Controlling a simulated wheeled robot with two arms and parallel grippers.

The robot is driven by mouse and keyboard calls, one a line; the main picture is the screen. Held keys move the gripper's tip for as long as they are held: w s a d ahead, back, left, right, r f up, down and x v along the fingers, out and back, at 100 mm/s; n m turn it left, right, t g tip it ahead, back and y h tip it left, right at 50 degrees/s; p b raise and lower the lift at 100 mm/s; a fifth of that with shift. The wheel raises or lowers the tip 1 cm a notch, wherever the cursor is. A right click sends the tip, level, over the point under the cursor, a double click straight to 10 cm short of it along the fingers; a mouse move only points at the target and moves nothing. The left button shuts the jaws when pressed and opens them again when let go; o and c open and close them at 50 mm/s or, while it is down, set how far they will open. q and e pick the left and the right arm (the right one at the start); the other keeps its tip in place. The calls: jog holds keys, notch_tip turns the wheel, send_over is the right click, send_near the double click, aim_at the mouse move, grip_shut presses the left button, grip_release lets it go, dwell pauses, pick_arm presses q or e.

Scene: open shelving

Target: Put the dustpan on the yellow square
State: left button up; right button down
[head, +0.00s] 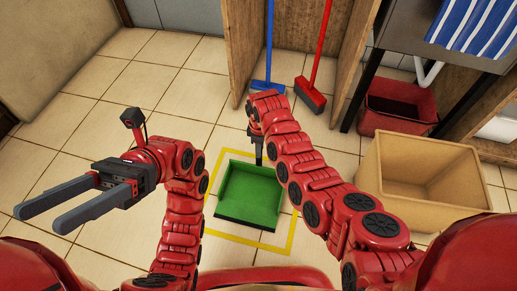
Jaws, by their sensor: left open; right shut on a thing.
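The green dustpan (250,192) is in the middle of the head view, within the outline of the yellow square (289,240) marked on the floor tiles. I cannot tell whether it touches the floor. My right gripper (258,143) is at the dustpan's far end, shut on its dark handle; the forearm hides part of the gripper. My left gripper (58,217) is open and empty, at the left, well apart from the dustpan. My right arm covers part of the square's right side.
A blue broom (267,86) and a red broom (311,92) stand in a wooden compartment behind. A tan open box (424,205) stands on the right, with a red bin (395,115) behind it. The tiled floor at left is clear.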

dwell(0.3)
jog(key=c, duration=0.6)
grip_release()
